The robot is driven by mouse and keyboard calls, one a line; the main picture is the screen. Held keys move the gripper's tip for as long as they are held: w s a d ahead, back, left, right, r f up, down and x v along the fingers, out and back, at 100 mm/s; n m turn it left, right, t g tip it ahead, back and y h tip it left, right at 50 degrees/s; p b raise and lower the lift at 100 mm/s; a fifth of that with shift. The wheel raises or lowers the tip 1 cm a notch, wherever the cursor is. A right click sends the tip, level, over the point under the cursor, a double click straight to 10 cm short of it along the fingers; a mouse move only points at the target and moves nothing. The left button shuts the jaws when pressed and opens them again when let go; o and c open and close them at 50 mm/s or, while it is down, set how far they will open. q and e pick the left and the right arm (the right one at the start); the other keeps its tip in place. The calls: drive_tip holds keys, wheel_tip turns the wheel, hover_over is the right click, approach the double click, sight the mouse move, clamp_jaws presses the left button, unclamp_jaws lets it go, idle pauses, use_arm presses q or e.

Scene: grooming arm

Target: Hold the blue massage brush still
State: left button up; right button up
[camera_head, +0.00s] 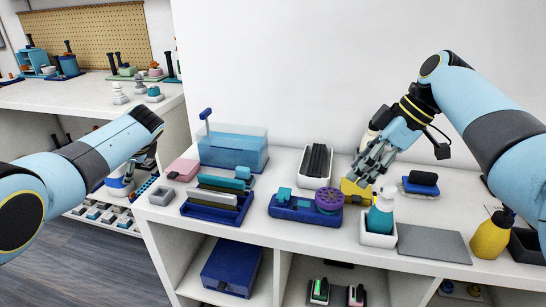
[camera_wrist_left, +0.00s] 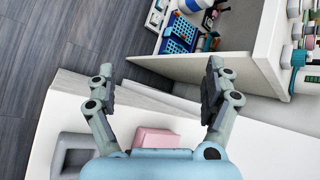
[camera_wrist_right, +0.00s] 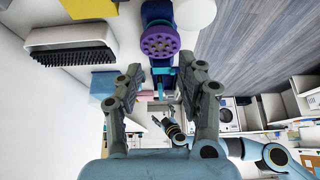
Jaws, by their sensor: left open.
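The thing that best matches the blue massage brush is a dark blue body (camera_head: 291,210) on the white counter, with a purple knobbed disc (camera_head: 329,199) at its right end and a teal block at its left; I cannot be sure of this match. The purple disc also shows at the top of the right wrist view (camera_wrist_right: 160,40). My right gripper (camera_head: 367,172) is open and empty, above the counter, to the right of and higher than the disc. My left gripper (camera_wrist_left: 158,75) is open and empty, beyond the counter's left end.
A black-bristled brush (camera_head: 317,162) lies in a white tray behind. A navy rack (camera_head: 208,211) and a clear blue box (camera_head: 233,152) stand left. A grey mat (camera_head: 433,243) lies bare at right.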

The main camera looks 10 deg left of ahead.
use_arm(q)
drive_tip(key=w+d+r+m+g+h, duration=0.1)
drive_tip(key=w+d+r+m+h, duration=0.15)
drive_tip(key=d, duration=0.55)
drive_tip(key=w+d+r+m+h, duration=0.1)
drive_tip(key=w+d+r, duration=0.15)
drive_tip(key=d, duration=0.65)
wheel_tip(320, 180, up, 3)
drive_tip(key=m+g+h, duration=0.3)
drive_tip(key=h, duration=0.2)
hover_over(284, 193)
drive_tip(key=shift+a+f+n, duration=0.15)
drive_tip(key=shift+a+n, duration=0.1)
drive_tip(key=shift+d+f, duration=0.15)
drive_tip(key=shift+d, duration=0.05)
wheel_tip(284, 193, down, 10)
drive_tip(key=shift+f, duration=0.2)
drive_tip(key=shift+c, duration=0.3)
drive_tip(key=c, duration=1.5)
